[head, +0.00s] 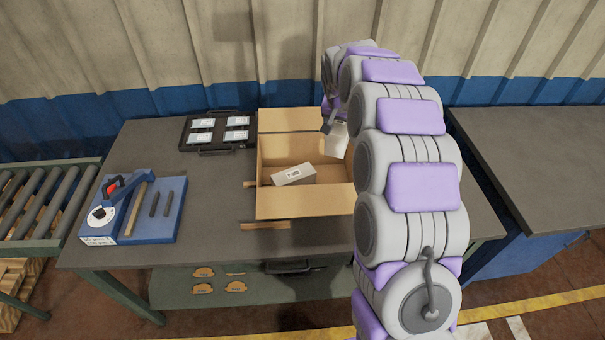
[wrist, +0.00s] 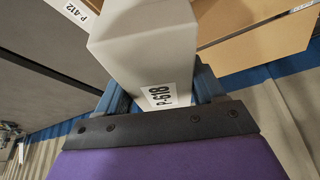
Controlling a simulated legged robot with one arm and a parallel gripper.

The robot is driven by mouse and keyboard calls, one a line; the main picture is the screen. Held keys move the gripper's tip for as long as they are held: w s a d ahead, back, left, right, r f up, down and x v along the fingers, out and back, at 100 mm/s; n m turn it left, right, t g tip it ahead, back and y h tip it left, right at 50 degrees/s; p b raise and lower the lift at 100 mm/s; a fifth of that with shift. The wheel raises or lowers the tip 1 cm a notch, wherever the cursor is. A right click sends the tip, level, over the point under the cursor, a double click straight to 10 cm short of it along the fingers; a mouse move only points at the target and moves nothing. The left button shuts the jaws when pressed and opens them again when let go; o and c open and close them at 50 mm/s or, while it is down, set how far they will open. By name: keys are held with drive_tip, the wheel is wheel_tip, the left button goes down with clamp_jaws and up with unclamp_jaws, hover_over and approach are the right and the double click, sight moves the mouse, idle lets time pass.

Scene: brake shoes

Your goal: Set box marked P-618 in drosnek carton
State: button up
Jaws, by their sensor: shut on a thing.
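The box marked P-618 (wrist: 143,45) is pale grey with a white label, held between the two blue fingers of my gripper (wrist: 158,90) in the wrist view. In the head view the held box (head: 338,143) hangs at the right side of the open cardboard carton (head: 290,205), high near its rim; how deep it reaches is unclear. My arm hides the carton's right side. A grey box (head: 293,175) lies tilted inside the carton; a label reading P-412 (wrist: 82,9) shows at the top of the wrist view. The carton's name is not readable.
A black case with several white-labelled items (head: 218,132) lies behind left on the dark table (head: 225,215). A blue fixture (head: 130,208) stands at the left. A roller conveyor (head: 45,195) is far left, another dark worktop (head: 530,165) right.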

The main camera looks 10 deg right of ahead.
drive_tip(key=shift+w+d+f, duration=0.1)
drive_tip(key=shift+w+f, duration=0.05)
drive_tip(key=shift+w, duration=0.15)
drive_tip(key=f, duration=0.2)
drive_tip(key=d+f+b, duration=0.1)
drive_tip(key=f, duration=0.1)
drive_tip(key=d+f, duration=0.1)
drive_tip(key=f, duration=0.2)
drive_tip(key=shift+f, duration=0.1)
drive_tip(key=f, duration=0.2)
drive_tip(key=a+f+b, duration=0.1)
drive_tip(key=f, duration=0.3)
drive_tip(key=shift+w+a+f+b, duration=0.15)
drive_tip(key=shift+a+f+b, duration=0.2)
drive_tip(key=shift+a, duration=0.05)
clamp_jaws()
drive_tip(key=f, duration=0.2)
drive_tip(key=f+b, duration=0.1)
drive_tip(key=f, duration=0.1)
drive_tip(key=shift+d, duration=0.4)
drive_tip(key=o, duration=1.1)
unclamp_jaws()
drive_tip(key=shift+o, duration=0.2)
drive_tip(key=shift+d, duration=0.3)
drive_tip(key=shift+r, duration=0.1)
